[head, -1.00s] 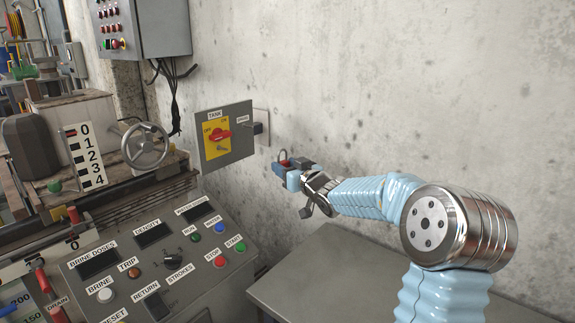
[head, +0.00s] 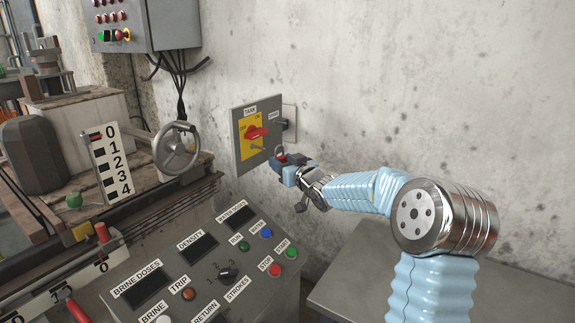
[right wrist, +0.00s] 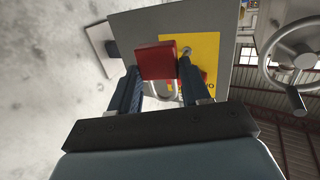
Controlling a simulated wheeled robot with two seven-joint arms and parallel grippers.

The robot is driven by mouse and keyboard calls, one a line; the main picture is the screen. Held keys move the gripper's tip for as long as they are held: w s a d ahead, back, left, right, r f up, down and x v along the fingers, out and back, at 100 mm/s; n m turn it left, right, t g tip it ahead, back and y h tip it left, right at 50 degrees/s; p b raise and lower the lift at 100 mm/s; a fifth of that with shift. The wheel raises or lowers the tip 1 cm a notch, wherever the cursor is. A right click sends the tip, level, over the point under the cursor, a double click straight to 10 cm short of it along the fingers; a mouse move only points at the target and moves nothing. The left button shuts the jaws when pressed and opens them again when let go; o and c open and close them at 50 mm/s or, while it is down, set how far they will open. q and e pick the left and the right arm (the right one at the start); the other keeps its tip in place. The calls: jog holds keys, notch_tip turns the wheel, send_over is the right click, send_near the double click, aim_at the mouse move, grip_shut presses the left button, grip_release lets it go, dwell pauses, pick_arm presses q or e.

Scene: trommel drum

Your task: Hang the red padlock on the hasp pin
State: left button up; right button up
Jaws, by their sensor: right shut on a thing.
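The red padlock (right wrist: 156,60) is between the fingertips of my right gripper (right wrist: 158,78), which is shut on it. Its grey shackle (right wrist: 164,92) shows partly between the fingers. In the head view my right gripper (head: 284,168) is at the lower right corner of the tank switch panel (head: 241,165), and only a bit of red shows. The hasp pin (head: 257,147) is a small metal stub below the red rotary switch (head: 257,132). In the right wrist view the pin (right wrist: 186,51) appears just right of the padlock, apart from the shackle. My left gripper is out of view.
A dark peg on a small plate (head: 289,124) is on the wall right of the panel. A handwheel (head: 177,150) and a sloping button console (head: 215,265) stand left and below. A grey table (head: 400,285) lies below my right arm. The wall at right is bare.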

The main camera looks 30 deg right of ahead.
jog(key=shift+w+a+f+b, duration=0.25)
jog(key=shift+w+a, duration=0.25)
jog(key=shift+w, duration=0.7)
jog(key=shift+w+a+f+b, duration=0.25)
jog(key=shift+w+a, duration=0.2)
jog(key=shift+w, duration=0.7)
jog(key=shift+w+a+f+b, duration=0.25)
jog(key=shift+w+a, duration=0.25)
jog(key=shift+w, duration=0.7)
jog(key=shift+r, duration=0.1)
jog(key=o, duration=1.2)
jog(key=shift+s, duration=0.15)
jog(key=s+b, duration=0.1)
jog(key=s, duration=1.2)
jog(key=shift+s+a+r, duration=0.3)
jog(key=shift+a, duration=0.05)
